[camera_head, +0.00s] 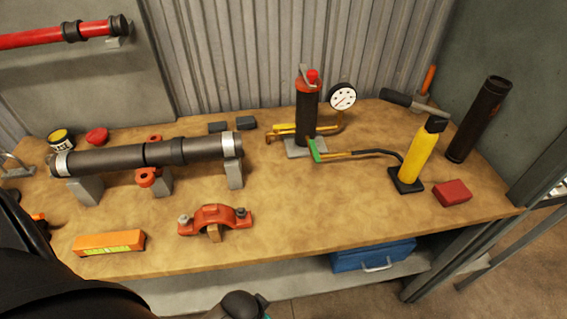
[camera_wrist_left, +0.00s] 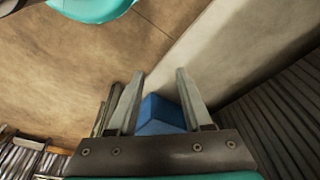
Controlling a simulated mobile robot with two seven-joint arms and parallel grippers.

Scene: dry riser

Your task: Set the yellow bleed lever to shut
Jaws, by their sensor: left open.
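In the head view a black upright cylinder (camera_head: 306,112) with a red top stands at the back of the bench, with a round white gauge (camera_head: 342,96) at its right. A yellow bar (camera_head: 287,128), which looks like the bleed lever, lies roughly level to the left at its foot. Whether it is open or shut I cannot tell. A green-ended part (camera_head: 315,150) shows just in front. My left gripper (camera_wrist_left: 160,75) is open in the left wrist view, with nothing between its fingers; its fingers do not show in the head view. My right gripper is not in view.
A dark pipe (camera_head: 110,158) rests on grey supports at left. A red clamp (camera_head: 214,218) and an orange box (camera_head: 109,243) lie in front. A yellow pump (camera_head: 421,154) and a red block (camera_head: 452,193) stand right. A blue toolbox (camera_head: 373,256) sits below the bench.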

